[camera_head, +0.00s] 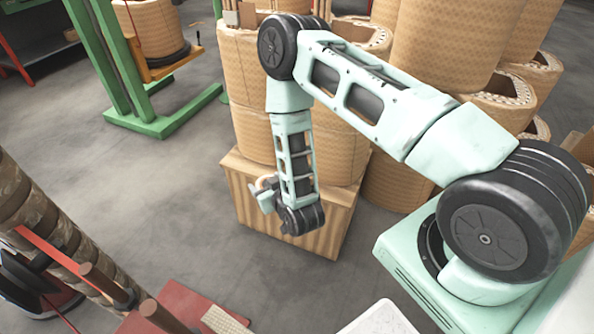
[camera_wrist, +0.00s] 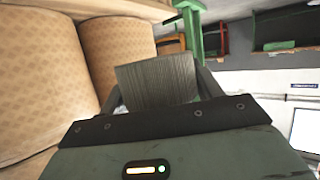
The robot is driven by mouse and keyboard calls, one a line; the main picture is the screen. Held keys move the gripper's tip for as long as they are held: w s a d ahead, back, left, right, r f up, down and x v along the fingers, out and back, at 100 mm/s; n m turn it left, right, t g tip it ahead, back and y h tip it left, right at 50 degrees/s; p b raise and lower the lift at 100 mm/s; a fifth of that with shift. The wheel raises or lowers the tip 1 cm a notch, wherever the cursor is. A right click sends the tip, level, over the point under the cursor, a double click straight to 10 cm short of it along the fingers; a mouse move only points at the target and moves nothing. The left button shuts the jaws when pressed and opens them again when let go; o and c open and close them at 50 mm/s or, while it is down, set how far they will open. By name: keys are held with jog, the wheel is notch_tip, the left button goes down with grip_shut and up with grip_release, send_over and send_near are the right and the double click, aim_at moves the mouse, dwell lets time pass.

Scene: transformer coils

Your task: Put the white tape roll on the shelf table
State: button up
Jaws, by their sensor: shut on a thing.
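My gripper (camera_head: 265,192) hangs at the end of my arm, in front of a wooden block in the head view. It holds a small pale roll (camera_head: 267,181), which appears to be the white tape roll. In the wrist view, the roll's ridged side (camera_wrist: 157,80) looks grey and sits between the fingers of my gripper (camera_wrist: 160,86). The fingers show only at its left and right edges. The roll is up in the air, apart from any surface. I cannot tell which surface is the shelf table.
Large tan coils (camera_head: 338,140) stand close behind my arm, some on the wooden block (camera_head: 325,232). A green stand (camera_head: 160,122) is at the upper left. A red surface (camera_head: 180,302) and wrapped poles (camera_head: 35,215) are at the lower left. Grey floor (camera_head: 150,200) lies clear between them.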

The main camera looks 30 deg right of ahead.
jog(key=w+a+f+b, duration=0.3)
jog(key=a+f+b, duration=0.1)
jog(key=f, duration=0.1)
jog(key=shift+m, duration=0.3)
jog(key=w+d, duration=0.3)
jog(key=d, duration=0.2)
jog(key=w+d+b, duration=0.1)
jog(key=w+d, duration=0.3)
jog(key=d, duration=0.2)
jog(key=w+d+b, duration=0.1)
jog(key=w+d, duration=0.2)
jog(key=d, duration=0.2)
jog(key=shift+w+d, duration=0.15)
jog(key=shift+w, duration=0.05)
notch_tip(320, 180, down, 2)
jog(key=shift+f+b, duration=0.25)
jog(key=shift+b, duration=0.35)
notch_tip(320, 180, down, 4)
jog(key=shift+f+b, duration=0.1)
jog(key=shift+b, duration=0.55)
jog(key=shift+w+d+f, duration=0.1)
jog(key=shift+f, duration=0.05)
